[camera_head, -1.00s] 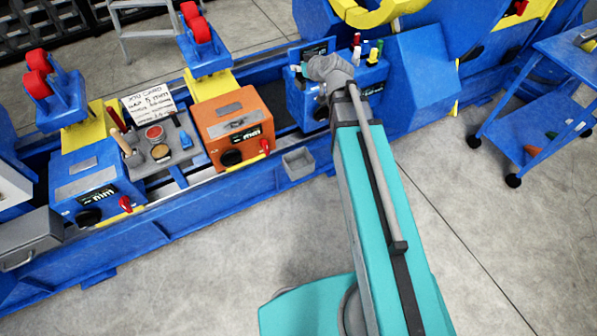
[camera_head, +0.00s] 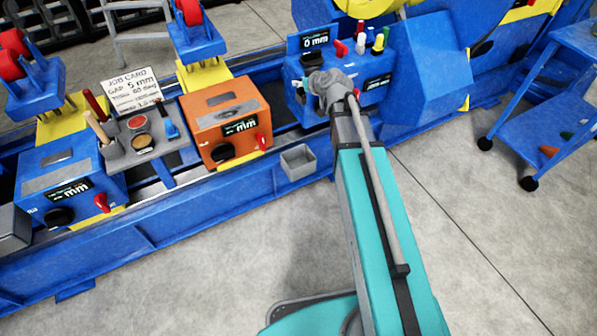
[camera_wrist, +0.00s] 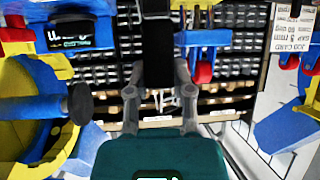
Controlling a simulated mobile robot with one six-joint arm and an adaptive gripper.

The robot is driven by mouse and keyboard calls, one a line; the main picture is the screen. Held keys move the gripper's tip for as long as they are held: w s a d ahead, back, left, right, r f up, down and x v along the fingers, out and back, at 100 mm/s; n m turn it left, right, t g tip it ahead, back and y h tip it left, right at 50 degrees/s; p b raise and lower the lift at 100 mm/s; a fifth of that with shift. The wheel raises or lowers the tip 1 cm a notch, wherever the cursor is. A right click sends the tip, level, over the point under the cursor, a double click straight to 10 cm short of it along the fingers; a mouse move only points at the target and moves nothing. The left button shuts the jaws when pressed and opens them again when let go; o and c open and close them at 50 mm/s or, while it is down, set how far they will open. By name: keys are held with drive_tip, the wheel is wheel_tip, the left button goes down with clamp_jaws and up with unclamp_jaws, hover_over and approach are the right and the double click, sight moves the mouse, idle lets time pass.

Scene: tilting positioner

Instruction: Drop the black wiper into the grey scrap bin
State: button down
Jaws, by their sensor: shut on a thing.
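The grey scrap bin (camera_head: 298,162) is a small open box at the front of the blue frame, right of the orange block. In the wrist view, my gripper (camera_wrist: 158,75) is shut on the black wiper (camera_wrist: 158,45), a dark strip standing out between the fingertips. In the head view, my wrist is above and right of the bin, in front of the blue control box. My arm hides the fingers and the wiper there. The bin is not seen in the wrist view.
The orange block (camera_head: 222,125) and a tool tray (camera_head: 150,150) with a red and a dark pot stand left of the bin. The blue control box (camera_head: 345,70) with several coloured knobs is behind my wrist. A blue cart (camera_head: 545,110) stands right. The floor in front is clear.

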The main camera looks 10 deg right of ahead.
drive_tip(key=w+d+f+b, duration=0.1)
drive_tip(key=w+f+b, duration=0.1)
drive_tip(key=f+b, duration=1)
drive_tip(key=w+f+b, duration=0.3)
drive_tip(key=f+b, duration=0.9)
drive_tip(key=f, duration=0.2)
drive_tip(key=shift+d+b, duration=0.4)
drive_tip(key=shift+f, duration=0.15)
wheel_tip(320, 180, down, 6)
drive_tip(key=b, duration=0.6)
drive_tip(key=shift+c, duration=2.1)
unclamp_jaws()
drive_tip(key=shift+r, duration=0.3)
